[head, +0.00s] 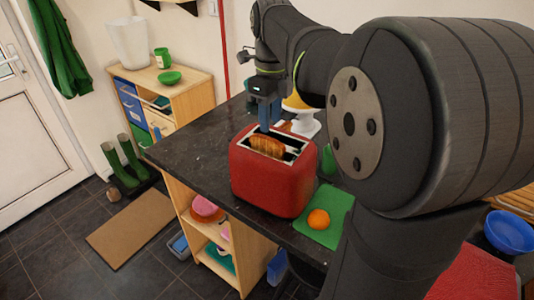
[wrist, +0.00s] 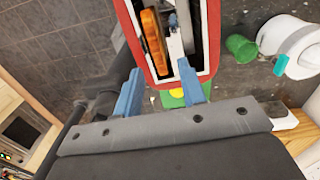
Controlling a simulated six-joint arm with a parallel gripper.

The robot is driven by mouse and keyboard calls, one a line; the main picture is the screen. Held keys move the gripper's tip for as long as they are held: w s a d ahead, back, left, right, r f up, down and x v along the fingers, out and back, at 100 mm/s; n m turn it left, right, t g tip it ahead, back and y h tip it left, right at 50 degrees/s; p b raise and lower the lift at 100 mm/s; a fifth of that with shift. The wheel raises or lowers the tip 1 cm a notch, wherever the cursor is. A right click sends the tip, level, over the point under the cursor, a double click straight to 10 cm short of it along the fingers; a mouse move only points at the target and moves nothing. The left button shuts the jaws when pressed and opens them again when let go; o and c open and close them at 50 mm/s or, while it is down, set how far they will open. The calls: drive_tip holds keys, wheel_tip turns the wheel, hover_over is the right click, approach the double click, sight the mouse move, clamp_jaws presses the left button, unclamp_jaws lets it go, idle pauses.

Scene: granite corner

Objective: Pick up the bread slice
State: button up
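The bread slice (head: 267,146) is golden brown and stands in a slot of the red toaster (head: 262,187), its top edge showing above the slot. In the wrist view the bread slice (wrist: 154,42) lies in the left slot of the toaster (wrist: 211,38). My gripper (head: 266,120) is above the toaster at its far side in the head view. In the wrist view the two blue fingers of my gripper (wrist: 160,92) are spread apart with nothing between their tips. The bread slice is beyond the fingertips. The lower part of the slice is hidden inside the toaster.
The toaster stands on a dark counter (head: 196,150). A green board (head: 334,205) with an orange (head: 318,219) lies right of it. A green cup (wrist: 241,47) and a white stand (wrist: 290,45) are close by. The counter left of the toaster is clear.

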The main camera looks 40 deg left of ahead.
sight(267, 137)
drive_tip(key=f, duration=0.6)
drive_tip(key=shift+s+a+f, duration=0.25)
drive_tip(key=shift+s+a, duration=0.05)
clamp_jaws()
